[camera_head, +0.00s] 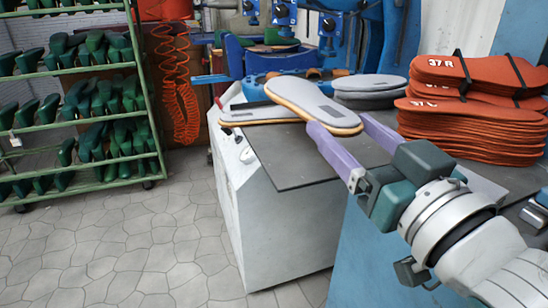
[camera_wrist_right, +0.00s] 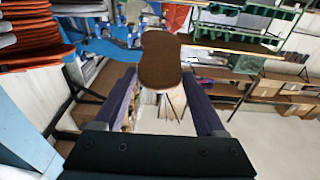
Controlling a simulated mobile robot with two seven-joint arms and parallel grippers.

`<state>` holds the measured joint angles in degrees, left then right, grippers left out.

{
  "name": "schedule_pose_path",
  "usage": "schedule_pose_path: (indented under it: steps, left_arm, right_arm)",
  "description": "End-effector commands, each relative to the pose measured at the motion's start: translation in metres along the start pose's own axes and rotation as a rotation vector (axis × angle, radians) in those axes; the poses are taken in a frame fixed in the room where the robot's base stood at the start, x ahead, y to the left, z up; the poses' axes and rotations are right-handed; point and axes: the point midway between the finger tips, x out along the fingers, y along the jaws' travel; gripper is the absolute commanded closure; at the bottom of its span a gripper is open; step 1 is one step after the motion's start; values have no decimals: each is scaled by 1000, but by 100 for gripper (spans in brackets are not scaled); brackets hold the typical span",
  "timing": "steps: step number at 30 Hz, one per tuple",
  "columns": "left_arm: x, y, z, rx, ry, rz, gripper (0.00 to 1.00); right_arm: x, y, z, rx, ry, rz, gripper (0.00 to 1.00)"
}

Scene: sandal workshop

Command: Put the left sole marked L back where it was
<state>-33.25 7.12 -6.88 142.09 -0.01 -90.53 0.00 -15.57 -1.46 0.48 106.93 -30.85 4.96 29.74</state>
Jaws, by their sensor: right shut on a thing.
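A sole (camera_head: 300,98) with a grey top, an orange edge and a small dark patch is held by my right gripper (camera_head: 342,124), above the dark grey bench top. The purple fingers are shut on either side of its near end. In the right wrist view the sole's brown face (camera_wrist_right: 160,58) shows between the fingers (camera_wrist_right: 160,78). No L mark can be read on it. Another grey-topped sole (camera_head: 250,117) lies behind and left of it, partly hidden. My left gripper is not in view.
A grey sole stack (camera_head: 370,98) stands behind the gripper. A tall orange stack marked 37 R (camera_head: 470,125) stands at the right, close to my right arm. The near bench top (camera_head: 285,165) is bare. A blue machine (camera_head: 270,62) stands behind; a green shoe rack (camera_head: 75,72) is at left.

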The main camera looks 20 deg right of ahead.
Motion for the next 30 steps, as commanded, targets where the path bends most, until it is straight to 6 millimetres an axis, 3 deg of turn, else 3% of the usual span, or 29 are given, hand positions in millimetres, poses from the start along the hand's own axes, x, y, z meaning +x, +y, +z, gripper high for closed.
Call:
schedule_pose_path:
  steps: [12,30]
  left_arm:
    - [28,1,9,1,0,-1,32]
    - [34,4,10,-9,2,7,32]
  right_arm:
    - [-5,0,52,2,3,1,69]
    - [-6,0,62,0,4,0,69]
